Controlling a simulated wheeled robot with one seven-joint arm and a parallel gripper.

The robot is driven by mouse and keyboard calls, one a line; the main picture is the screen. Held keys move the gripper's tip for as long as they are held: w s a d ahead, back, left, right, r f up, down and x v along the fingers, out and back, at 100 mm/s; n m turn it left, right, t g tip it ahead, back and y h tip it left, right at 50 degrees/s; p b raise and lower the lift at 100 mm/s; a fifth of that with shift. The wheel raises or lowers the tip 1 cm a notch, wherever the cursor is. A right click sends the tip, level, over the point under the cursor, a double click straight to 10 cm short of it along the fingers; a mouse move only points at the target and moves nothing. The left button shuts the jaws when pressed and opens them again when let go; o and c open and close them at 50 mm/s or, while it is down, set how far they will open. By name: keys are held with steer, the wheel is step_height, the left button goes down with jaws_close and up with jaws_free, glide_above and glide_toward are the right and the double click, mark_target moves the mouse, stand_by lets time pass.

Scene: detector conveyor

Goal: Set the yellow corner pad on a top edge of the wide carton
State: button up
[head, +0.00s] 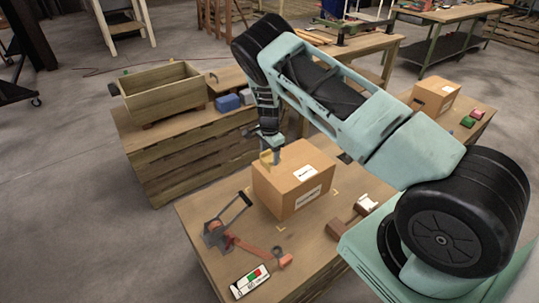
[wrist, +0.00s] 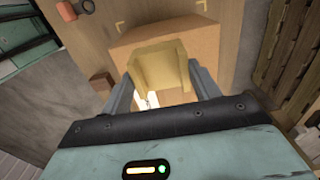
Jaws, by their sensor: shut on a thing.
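The yellow corner pad (wrist: 158,66) is an angled piece held between the two grey fingers of my gripper (wrist: 162,92) in the wrist view. In the head view, the pad (head: 265,158) shows small beside my gripper (head: 272,158), at the back left top edge of the brown carton (head: 285,190). That carton stands on the near table with white labels on its top and front. In the wrist view the carton (wrist: 200,42) lies beyond and under the pad. Whether the pad touches the carton, I cannot tell.
A strap tool with an orange strap (head: 250,245), a labelled device (head: 250,281) and a brown tool (head: 345,220) lie around the carton. A wooden crate (head: 165,95) and blue items (head: 228,102) are on the table behind. Another carton (head: 436,96) stands at right.

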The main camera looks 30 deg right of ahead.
mark_target(269, 159)
steer(key=shift+w, duration=0.3)
steer(key=shift+r, duration=0.1)
steer(key=shift+b, duration=0.35)
steer(key=shift+f+b, duration=1.9)
steer(key=shift+f, duration=0.5)
steer(key=shift+f+b, duration=1.9)
steer(key=shift+f, duration=0.4)
steer(key=o, duration=1.1)
steer(key=shift+r, duration=0.1)
step_height(269, 159, up, 17)
steer(key=b, duration=0.3)
steer(key=shift+r, duration=0.15)
